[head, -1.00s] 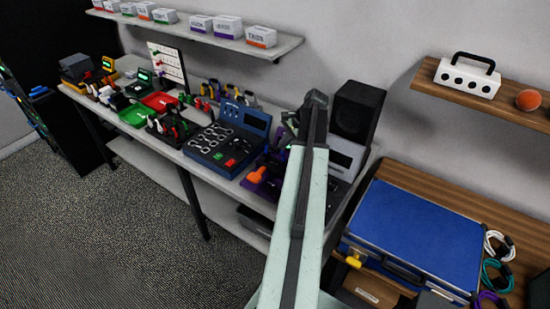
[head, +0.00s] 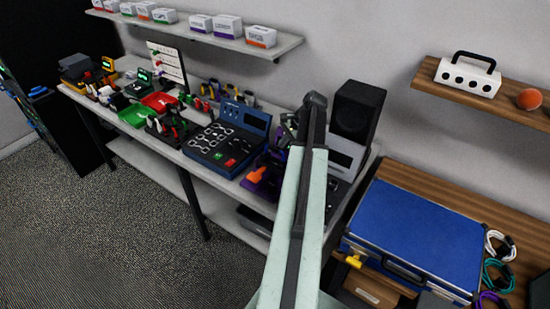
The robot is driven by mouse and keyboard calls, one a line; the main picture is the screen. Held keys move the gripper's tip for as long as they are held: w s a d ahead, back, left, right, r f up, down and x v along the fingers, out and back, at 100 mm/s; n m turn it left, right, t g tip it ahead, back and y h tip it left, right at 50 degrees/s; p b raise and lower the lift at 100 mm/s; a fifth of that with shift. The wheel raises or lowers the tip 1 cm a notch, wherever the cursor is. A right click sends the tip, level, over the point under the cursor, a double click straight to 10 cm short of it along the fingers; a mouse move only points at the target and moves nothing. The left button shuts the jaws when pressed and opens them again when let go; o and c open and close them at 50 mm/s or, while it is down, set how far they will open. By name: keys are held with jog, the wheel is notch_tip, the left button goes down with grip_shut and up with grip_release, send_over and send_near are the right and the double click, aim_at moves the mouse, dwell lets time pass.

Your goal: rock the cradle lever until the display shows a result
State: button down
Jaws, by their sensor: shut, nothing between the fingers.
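A purple cradle (head: 262,186) with an orange lever (head: 257,175) sits on the workbench, just left of my arm. My gripper (head: 289,127) is a small dark shape at the end of my arm, above and behind the cradle. It is shut and empty. My arm hides part of the bench there, and I cannot tell whether the gripper touches the lever.
A black speaker (head: 358,110) and a grey box (head: 347,156) stand close to the right of my arm. Trays, pliers and small devices crowd the left bench. A blue case (head: 415,235) lies on the wooden table at right. The carpet (head: 100,220) is clear.

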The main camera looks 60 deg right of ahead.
jog(key=shift+a+f+b, duration=0.4)
jog(key=shift+a+f, duration=0.05)
jog(key=shift+a, duration=0.1)
dwell(0.7)
jog(key=shift+r, duration=0.1)
dwell(0.4)
jog(key=shift+d+r+p, duration=0.6)
jog(key=shift+d+p, duration=0.1)
jog(key=shift+d, duration=0.2)
jog(key=d+r+p, duration=0.1)
jog(key=d, duration=0.1)
jog(key=d+r+p, duration=0.2)
dwell(0.8)
